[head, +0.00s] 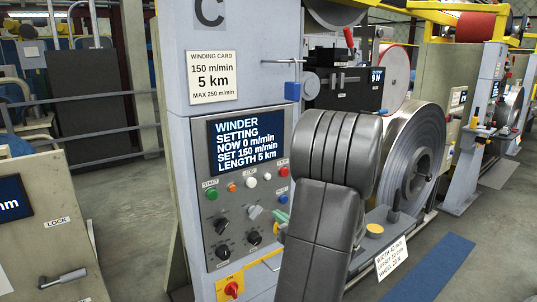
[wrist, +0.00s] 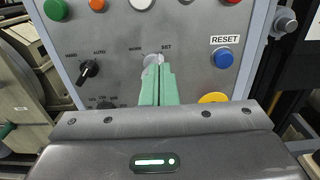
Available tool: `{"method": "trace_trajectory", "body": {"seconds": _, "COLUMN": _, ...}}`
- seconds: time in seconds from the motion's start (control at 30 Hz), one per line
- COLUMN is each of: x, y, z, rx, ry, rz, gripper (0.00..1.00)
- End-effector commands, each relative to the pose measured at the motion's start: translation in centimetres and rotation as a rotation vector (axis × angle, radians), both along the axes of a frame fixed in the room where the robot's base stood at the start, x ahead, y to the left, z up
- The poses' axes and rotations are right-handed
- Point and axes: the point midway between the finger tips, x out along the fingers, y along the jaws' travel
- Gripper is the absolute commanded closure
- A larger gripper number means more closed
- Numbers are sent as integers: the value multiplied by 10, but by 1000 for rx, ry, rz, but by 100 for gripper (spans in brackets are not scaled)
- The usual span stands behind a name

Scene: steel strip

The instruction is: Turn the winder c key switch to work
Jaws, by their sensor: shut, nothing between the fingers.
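The winder C panel (head: 201,258) faces me, with a large C at the column's top. Its silver key switch (head: 254,212) sits mid-panel; its handle leans to the upper right. In the wrist view the key switch (wrist: 152,60) sits between the labels WORK on the left and SET on the right. My gripper (wrist: 157,68) has green fingers shut with nothing between them, covering the lower part of the key. In the head view my gripper (head: 281,221) shows just right of the key. I cannot tell whether the fingertips touch it. The screen (head: 246,142) reads WINDER SETTING, NOW 0 m/min.
A black selector (wrist: 88,69) lies left of the key, a blue RESET button (wrist: 223,58) right of it. A steel coil (head: 412,150) stands behind my arm at the right.

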Motion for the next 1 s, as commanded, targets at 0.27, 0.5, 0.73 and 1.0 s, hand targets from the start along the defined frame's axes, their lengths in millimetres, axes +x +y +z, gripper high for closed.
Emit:
{"method": "trace_trajectory", "body": {"seconds": 0.27, "x": 16, "y": 8, "z": 0, "rx": 6, "ry": 4, "rz": -4, "gripper": 100}}
{"method": "trace_trajectory", "body": {"seconds": 0.5, "x": 40, "y": 26, "z": -1, "rx": 5, "ry": 2, "rz": -5, "gripper": 100}}
{"method": "trace_trajectory", "body": {"seconds": 0.73, "x": 54, "y": 35, "z": -1, "rx": 5, "ry": 4, "rz": -6, "gripper": 100}}
{"method": "trace_trajectory", "body": {"seconds": 1.0, "x": 57, "y": 37, "z": 0, "rx": 5, "ry": 4, "rz": -7, "gripper": 100}}
